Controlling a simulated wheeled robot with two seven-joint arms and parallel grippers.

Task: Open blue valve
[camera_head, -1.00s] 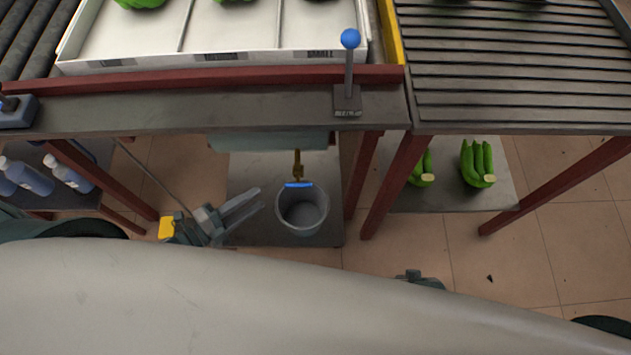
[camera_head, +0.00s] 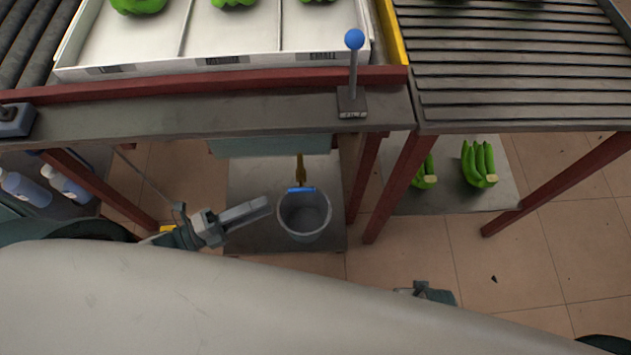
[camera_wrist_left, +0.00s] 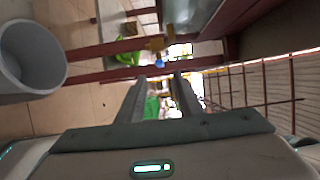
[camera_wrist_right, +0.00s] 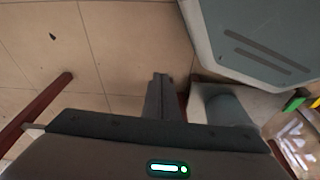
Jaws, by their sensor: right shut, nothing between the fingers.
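The valve is a brass tap (camera_head: 300,168) under the sink-like basin, with a blue handle (camera_head: 300,190) at its lower end, over the bucket (camera_head: 304,215). In the left wrist view the brass tap (camera_wrist_left: 155,44) and its blue handle (camera_wrist_left: 159,64) show ahead, in line with the gap between my fingers. My left gripper (camera_head: 268,206) is left of the bucket, open and empty, apart from the handle; its fingers (camera_wrist_left: 160,80) are parted in its wrist view. My right gripper (camera_wrist_right: 160,76) is shut and empty, away from the valve over the tiled floor.
A bench (camera_head: 230,112) with a red rail runs above the tap. A blue-knobbed lever (camera_head: 354,40) stands on it. Red legs (camera_head: 398,190) stand right of the bucket. Bottles (camera_head: 25,190) are at the left, green bananas (camera_head: 479,163) on a low shelf at the right.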

